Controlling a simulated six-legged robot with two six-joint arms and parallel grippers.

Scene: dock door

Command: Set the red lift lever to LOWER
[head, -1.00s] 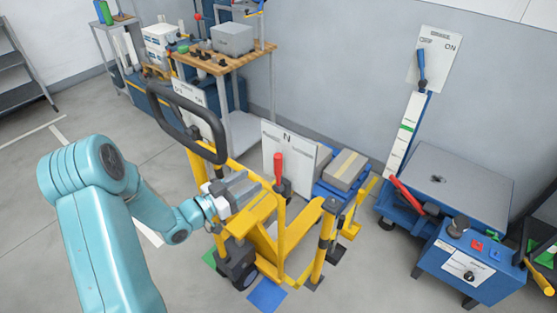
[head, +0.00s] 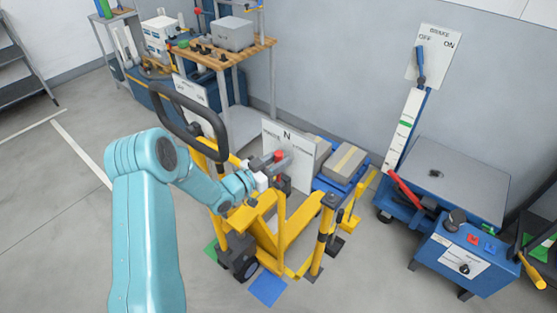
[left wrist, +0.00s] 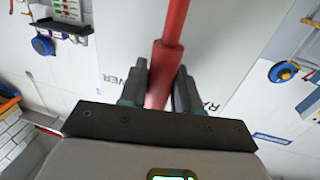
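The red lift lever (head: 279,155) stands about upright on the yellow pallet truck (head: 262,222), below the N of the white label board (head: 301,150). In the left wrist view the red lever (left wrist: 160,72) runs between my two fingers, with board lettering partly visible on both sides. My left gripper (head: 273,162) is at the lever's upper part, one finger on each side. Whether the fingers press on it or leave a small gap is unclear. My fingers and wrist hide part of the lever and label. My right gripper is not in view.
The truck's black loop handle (head: 186,110) rises left of the lever. A box (head: 346,164) on a blue stand is behind right. A blue lift table (head: 460,180) with another red lever (head: 407,190) stands at right. A wooden-top bench (head: 232,55) is behind. Floor at left is clear.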

